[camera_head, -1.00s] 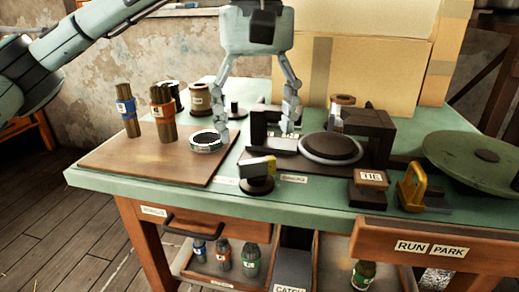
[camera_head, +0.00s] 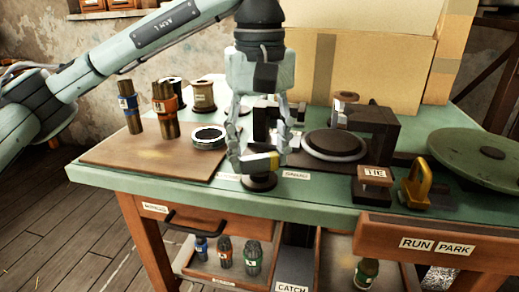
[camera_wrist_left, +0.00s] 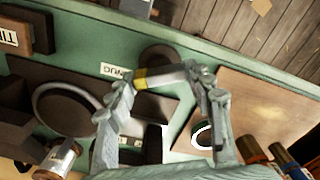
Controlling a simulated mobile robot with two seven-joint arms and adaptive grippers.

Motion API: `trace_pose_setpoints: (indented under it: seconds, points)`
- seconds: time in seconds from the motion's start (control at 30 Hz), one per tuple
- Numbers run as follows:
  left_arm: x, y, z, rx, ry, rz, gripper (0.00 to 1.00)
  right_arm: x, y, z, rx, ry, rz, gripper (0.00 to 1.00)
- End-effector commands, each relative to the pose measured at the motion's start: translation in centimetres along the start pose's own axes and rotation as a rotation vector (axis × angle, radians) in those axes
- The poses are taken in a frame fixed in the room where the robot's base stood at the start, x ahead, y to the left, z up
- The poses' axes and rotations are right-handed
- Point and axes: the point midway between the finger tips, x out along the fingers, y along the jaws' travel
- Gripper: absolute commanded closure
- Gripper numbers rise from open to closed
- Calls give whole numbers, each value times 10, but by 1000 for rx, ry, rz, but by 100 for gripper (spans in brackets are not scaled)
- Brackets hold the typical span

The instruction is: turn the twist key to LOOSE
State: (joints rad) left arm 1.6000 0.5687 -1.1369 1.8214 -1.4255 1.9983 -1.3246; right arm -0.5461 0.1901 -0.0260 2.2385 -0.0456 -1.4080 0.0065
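The twist key (camera_head: 259,163) is a short grey bar with a yellow end, on a round dark base (camera_head: 258,182) at the table's front edge. Its yellow end points right, towards the SNUG label (camera_head: 296,175). Another small label (camera_head: 228,177), too small to read, lies left of the base. My left gripper (camera_head: 260,158) is down over the key, one fingertip at each end of the bar, and appears closed on it. The left wrist view also shows the key (camera_wrist_left: 165,76) spanning between the fingertips. My right gripper is not in view.
A dark press (camera_head: 375,135) with a round plate stands close on the right, with a TIE block (camera_head: 373,180) and yellow handle (camera_head: 416,182) beyond. A brown board (camera_head: 150,165) with bundles and a ring lies left. Cardboard boxes (camera_head: 370,60) stand behind.

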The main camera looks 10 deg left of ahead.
Motion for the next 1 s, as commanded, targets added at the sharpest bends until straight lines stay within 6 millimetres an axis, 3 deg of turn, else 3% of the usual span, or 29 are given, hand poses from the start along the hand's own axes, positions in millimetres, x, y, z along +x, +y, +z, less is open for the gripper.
trace_pose_setpoints:
  seconds: [0.1, 0.47, 1.0]
  points:
    - [0, 0, 0, 0, 0, 0, 77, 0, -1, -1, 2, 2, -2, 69]
    - [0, 0, 0, -59, 0, 0, 77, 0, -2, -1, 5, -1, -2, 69]
    - [0, 0, 0, -499, 1, 1, 77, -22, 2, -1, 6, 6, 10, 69]
